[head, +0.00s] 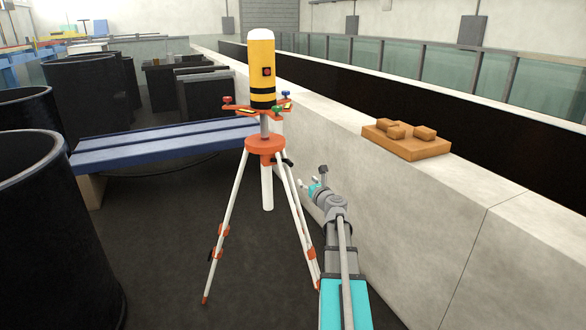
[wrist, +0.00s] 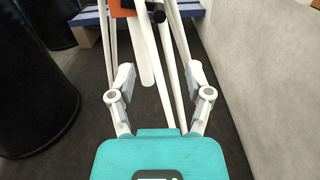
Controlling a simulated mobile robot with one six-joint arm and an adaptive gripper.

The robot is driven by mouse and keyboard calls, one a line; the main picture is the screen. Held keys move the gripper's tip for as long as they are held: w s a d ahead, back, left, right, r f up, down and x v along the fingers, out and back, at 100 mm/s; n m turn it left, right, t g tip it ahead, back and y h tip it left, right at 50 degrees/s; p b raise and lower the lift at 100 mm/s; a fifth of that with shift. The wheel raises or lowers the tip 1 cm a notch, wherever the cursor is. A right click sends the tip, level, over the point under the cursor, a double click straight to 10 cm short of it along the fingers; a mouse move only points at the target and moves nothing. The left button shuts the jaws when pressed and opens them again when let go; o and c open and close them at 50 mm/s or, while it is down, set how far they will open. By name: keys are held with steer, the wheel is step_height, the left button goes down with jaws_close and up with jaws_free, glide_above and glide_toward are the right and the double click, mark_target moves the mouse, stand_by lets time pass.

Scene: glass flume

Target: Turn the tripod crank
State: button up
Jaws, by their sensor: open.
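The tripod (head: 265,147) has an orange head, white legs with orange clamps, and a yellow instrument (head: 261,70) on top. Its small black crank (head: 288,162) sticks out at the right side, just under the orange head. In the wrist view a black knob, apparently the crank's end (wrist: 158,16), shows at the top middle. My gripper (head: 307,183) is just right of the tripod, a little below the crank in the head picture. In the wrist view my gripper (wrist: 159,75) has its two fingers spread and nothing between them; the tripod's legs (wrist: 168,60) show beyond.
A concrete wall (head: 420,210) runs along the right, bearing an orange-brown block tray (head: 406,147). A blue bench (head: 160,145) stands behind the tripod. Large black drums (head: 50,230) stand at the left. The dark floor (head: 165,245) left of the tripod is clear.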

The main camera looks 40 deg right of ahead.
mark_target(292, 166)
steer(key=shift+w, duration=0.1)
stand_by(0.3)
steer(key=x, duration=1.3)
steer(key=shift+w, duration=0.3)
steer(key=shift+c, duration=0.2)
